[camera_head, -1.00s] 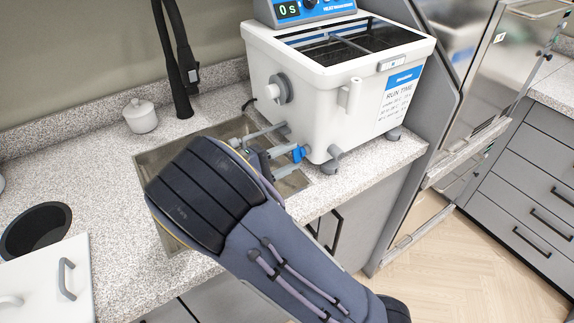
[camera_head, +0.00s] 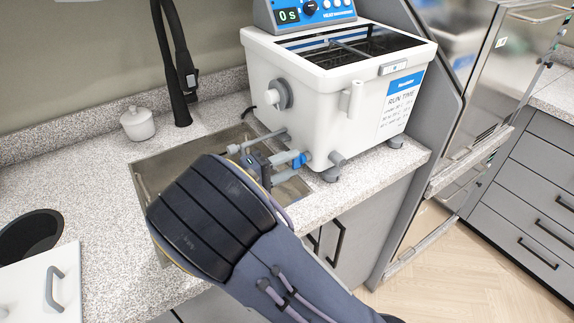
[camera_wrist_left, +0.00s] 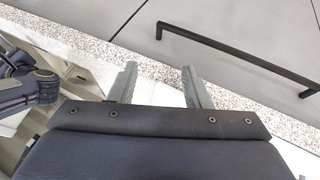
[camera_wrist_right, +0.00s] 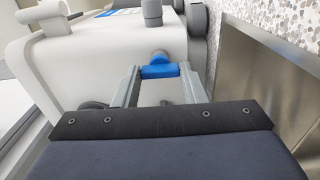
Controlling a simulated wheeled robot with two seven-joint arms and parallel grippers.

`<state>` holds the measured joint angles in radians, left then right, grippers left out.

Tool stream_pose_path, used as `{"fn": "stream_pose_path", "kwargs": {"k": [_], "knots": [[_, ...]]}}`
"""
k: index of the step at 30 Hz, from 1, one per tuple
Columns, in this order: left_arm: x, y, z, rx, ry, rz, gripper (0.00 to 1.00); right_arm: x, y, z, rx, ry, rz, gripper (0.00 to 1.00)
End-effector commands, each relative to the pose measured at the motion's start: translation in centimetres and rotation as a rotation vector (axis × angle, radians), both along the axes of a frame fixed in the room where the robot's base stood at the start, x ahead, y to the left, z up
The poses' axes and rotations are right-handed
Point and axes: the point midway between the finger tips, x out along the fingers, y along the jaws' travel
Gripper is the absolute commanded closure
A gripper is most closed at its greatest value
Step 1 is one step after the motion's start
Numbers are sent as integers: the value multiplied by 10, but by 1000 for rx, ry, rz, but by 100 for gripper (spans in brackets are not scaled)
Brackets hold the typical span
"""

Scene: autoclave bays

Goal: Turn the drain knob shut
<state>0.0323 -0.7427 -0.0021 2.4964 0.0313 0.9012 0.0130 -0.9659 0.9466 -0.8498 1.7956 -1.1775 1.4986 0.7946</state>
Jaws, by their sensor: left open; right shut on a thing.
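The drain knob is a small blue piece (camera_head: 299,161) on the drain pipe at the lower front of the white water bath (camera_head: 310,95). My right gripper (camera_head: 289,165) reaches it over the sink. In the right wrist view the blue knob (camera_wrist_right: 160,71) sits between the two fingertips (camera_wrist_right: 160,76), which are shut on it. My right wrist hides part of the pipe and sink in the head view. My left gripper (camera_wrist_left: 159,76) is open and empty, near the speckled counter edge; it is outside the head view.
The sink (camera_head: 150,160) lies under my right arm. A black faucet (camera_head: 178,75) and a white lidded jar (camera_head: 137,123) stand behind it. Grey cabinets with dark handles (camera_head: 337,243) are below the counter.

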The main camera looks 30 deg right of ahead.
Motion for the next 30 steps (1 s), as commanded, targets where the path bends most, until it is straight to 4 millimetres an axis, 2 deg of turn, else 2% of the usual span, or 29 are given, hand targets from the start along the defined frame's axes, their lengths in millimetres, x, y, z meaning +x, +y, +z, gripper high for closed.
{"fn": "stream_pose_path", "kwargs": {"k": [2,3,8,18,30], "knots": [[0,0,0,0,0,0,56,0,1,-2,4,0,1,85],[0,0,0,0,0,0,56,0,1,-2,4,0,1,59],[0,0,0,0,0,0,56,0,0,-1,3,0,0,40],[0,0,-1,0,0,0,56,0,5,-1,1,0,2,40],[0,0,-6,0,0,0,56,-5,67,-1,1,0,4,40]]}}
